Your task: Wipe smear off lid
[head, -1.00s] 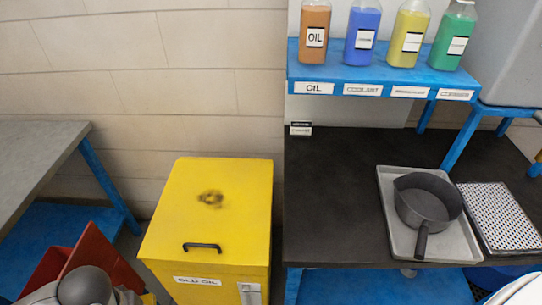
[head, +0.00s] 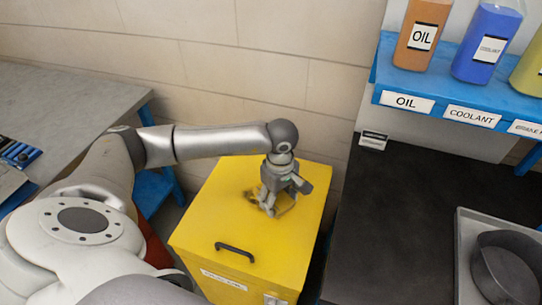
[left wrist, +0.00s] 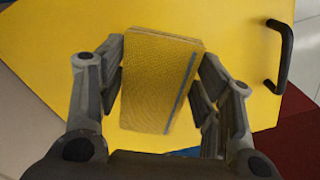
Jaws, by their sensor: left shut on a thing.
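The yellow bin's lid (head: 225,205) is in the middle of the head view, with a black handle (head: 234,251) near its front edge. Lid and handle (left wrist: 281,57) also show in the left wrist view. My left gripper (head: 268,208) points down over the lid's middle. In the left wrist view, it (left wrist: 160,75) is shut on a folded yellow cloth (left wrist: 155,95) with a blue stripe. A dark brownish smear (head: 288,208) shows partly around the fingertips; the gripper hides the rest. I cannot tell whether the cloth touches the lid. My right gripper is not in view.
A dark bench (head: 390,220) with a grey tray (head: 464,250) and pan (head: 505,270) stands right of the bin. Above it is a blue shelf (head: 395,80) with bottles. A grey table (head: 70,105) stands at the left. The wall is close behind the lid.

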